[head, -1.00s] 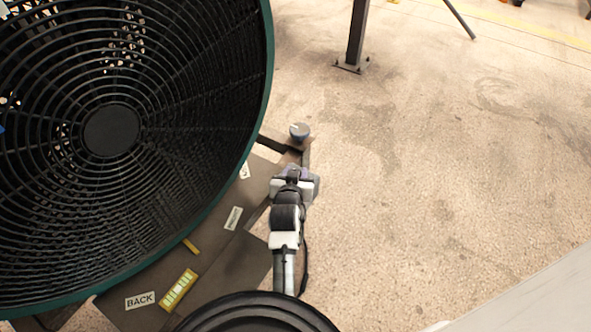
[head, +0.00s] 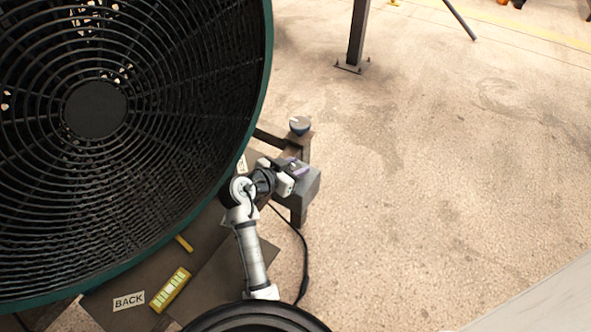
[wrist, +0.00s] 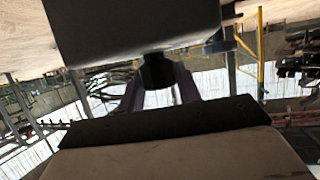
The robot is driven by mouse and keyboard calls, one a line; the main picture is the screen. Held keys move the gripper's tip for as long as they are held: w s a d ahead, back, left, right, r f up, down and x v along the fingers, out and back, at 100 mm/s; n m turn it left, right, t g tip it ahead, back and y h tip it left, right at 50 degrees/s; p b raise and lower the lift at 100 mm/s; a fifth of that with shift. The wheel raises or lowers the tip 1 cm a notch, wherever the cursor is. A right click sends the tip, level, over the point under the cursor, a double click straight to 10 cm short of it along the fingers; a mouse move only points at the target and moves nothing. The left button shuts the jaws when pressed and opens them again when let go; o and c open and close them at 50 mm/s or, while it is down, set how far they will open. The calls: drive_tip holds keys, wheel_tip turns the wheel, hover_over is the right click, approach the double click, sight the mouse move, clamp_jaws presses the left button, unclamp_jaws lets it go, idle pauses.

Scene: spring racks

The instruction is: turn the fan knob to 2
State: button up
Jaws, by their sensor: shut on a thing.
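A large black fan with a green rim (head: 268,75) fills the left of the head view. A grey control box (head: 304,188) sits on a brown stand right of the fan's lower edge. My gripper (head: 293,168) is at the upper left side of this box. In the wrist view, the dark box (wrist: 135,28) is at the top, and the short dark knob (wrist: 158,71) sticks out of it towards me. My purple fingers (wrist: 158,92) stand on either side of the knob, shut on it. The knob's markings and pointer are not visible.
A round grey and dark blue object (head: 299,125) stands at the far corner of the stand. A yellow level (head: 171,290) lies beside the "BACK" label (head: 128,301). A black cable (head: 303,260) hangs below the box. The floor to the right is clear.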

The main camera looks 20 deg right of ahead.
drive_tip(key=shift+f+g, duration=0.1)
drive_tip(key=shift+g, duration=0.2)
drive_tip(key=o, duration=1)
drive_tip(key=shift+c, duration=0.2)
drive_tip(key=shift+a, duration=0.1)
drive_tip(key=b+v, duration=0.1)
drive_tip(key=v, duration=1.2)
drive_tip(key=shift+s+a+b, duration=0.25)
drive_tip(key=shift+b, duration=0.05)
drive_tip(key=shift+d, duration=0.1)
